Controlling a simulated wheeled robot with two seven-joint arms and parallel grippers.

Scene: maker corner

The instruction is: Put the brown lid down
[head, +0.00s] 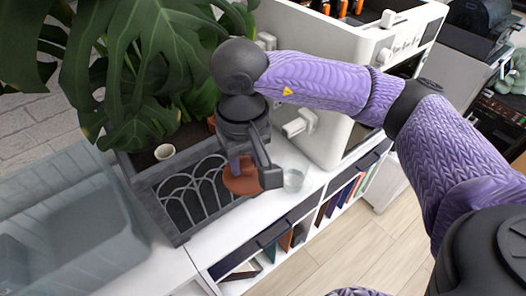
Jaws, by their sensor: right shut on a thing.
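The brown lid (240,184) is a reddish-brown round piece in the middle of the head view. My right gripper (258,178) reaches down from above and is shut on it. The fingers and wrist cover part of the lid. The lid is over the white shelf top, close beside the dark planter. I cannot tell whether it touches the surface. My left gripper is not in view.
A small clear cup (294,180) stands just right of the lid. A grey planter (172,225) with a large leafy plant (150,60) is on the left. A clear bin (60,225) is at far left. A white machine (335,100) stands behind. The white shelf top (225,232) is bare in front.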

